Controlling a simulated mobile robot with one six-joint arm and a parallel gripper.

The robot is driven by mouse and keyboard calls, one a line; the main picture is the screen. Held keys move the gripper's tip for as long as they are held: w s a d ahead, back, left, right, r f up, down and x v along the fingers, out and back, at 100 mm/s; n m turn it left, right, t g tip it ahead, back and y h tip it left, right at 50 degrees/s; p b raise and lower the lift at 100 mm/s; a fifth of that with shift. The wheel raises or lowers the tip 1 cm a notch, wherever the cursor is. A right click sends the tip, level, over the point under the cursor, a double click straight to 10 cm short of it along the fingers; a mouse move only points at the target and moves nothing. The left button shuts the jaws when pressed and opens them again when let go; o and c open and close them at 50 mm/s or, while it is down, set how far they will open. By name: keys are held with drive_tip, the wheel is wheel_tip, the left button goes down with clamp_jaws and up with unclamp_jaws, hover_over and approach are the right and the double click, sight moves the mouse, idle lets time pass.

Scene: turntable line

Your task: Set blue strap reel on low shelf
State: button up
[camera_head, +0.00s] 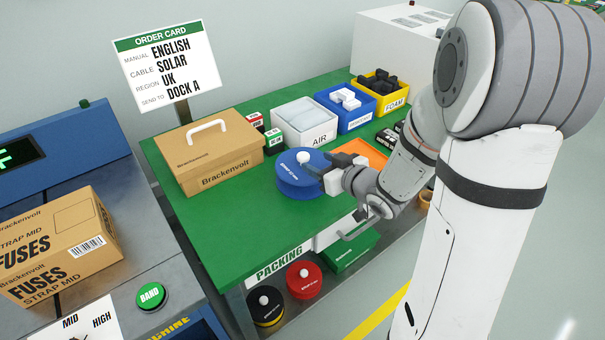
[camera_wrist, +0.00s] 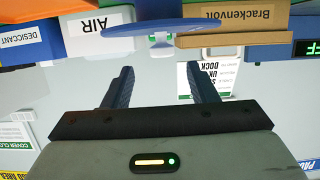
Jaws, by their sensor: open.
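The blue strap reel (camera_head: 296,184), a round disc with a white knob on top, lies flat on the green packing table (camera_head: 250,222). My gripper (camera_head: 333,180) is at its right side in the head view. In the upside-down wrist view, the reel (camera_wrist: 180,22) is beyond the open, empty fingers (camera_wrist: 163,85); whether they touch it is unclear. The low shelf (camera_head: 337,284) is under the table. It bears a black and yellow reel (camera_head: 265,306), a red reel (camera_head: 303,281) and a green box (camera_head: 346,252); my arm hides its right part.
A Brackenvolt carton (camera_head: 210,165) stands left of the reel. The white AIR bin (camera_head: 305,128), blue bin (camera_head: 352,113) and yellow FOAM bin (camera_head: 386,97) line the back. An orange item (camera_head: 365,152) lies behind my gripper. The table's front left is clear.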

sight(305, 157)
drive_tip(key=x, duration=0.7)
drive_tip(key=shift+s+a+f, duration=0.1)
drive_tip(key=shift+a, duration=0.15)
drive_tip(key=shift+c, duration=0.4)
clamp_jaws()
idle(0.6)
